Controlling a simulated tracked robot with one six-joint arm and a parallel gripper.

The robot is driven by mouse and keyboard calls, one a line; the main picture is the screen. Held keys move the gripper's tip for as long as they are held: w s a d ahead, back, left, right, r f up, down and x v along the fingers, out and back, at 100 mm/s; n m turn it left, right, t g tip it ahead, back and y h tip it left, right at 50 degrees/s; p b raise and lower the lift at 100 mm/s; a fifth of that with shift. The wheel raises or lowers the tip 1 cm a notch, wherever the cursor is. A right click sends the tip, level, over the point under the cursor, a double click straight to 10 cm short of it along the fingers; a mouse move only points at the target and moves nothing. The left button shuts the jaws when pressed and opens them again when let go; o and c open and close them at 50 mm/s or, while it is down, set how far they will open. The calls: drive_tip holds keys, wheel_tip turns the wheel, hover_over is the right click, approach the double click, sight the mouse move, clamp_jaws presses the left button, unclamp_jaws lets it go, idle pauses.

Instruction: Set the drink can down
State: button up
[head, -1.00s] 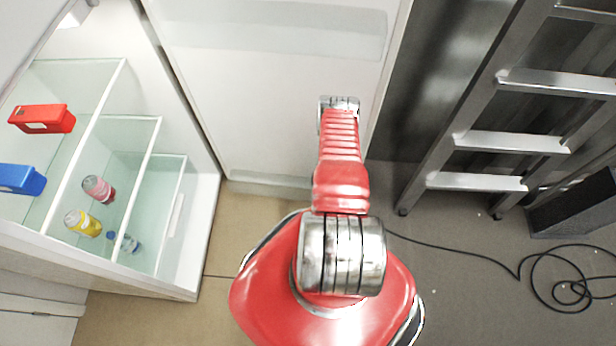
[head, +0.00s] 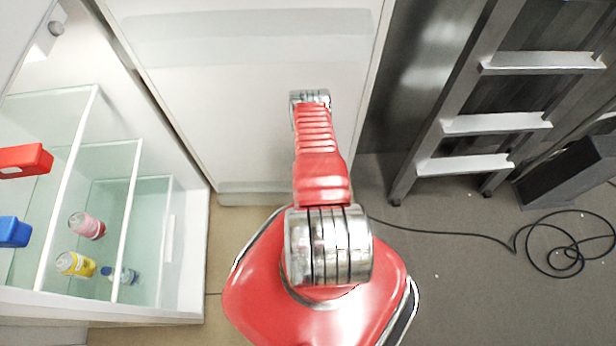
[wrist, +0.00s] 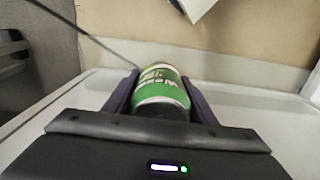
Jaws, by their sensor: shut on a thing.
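A green and white drink can (wrist: 160,94) shows in the wrist view, between the two dark purple fingers of my gripper (wrist: 161,92). My gripper is shut on the can's sides. Behind and around the can is a white flat surface (wrist: 60,117); I cannot tell whether the can touches it. In the head view neither the can nor the gripper shows; only my red arm is seen.
An open fridge with glass shelves stands at the left, holding a pink can (head: 87,226), a yellow can (head: 75,264), a blue-capped bottle (head: 122,275), a red box (head: 24,161) and a blue box (head: 13,232). A ladder (head: 482,124) and loose cable (head: 563,262) are at the right.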

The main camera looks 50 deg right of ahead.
drive_tip(key=shift+w+f, duration=0.1)
drive_tip(key=shift+f, duration=3.2)
drive_tip(key=o, duration=1.5)
drive_tip(key=shift+r, duration=0.15)
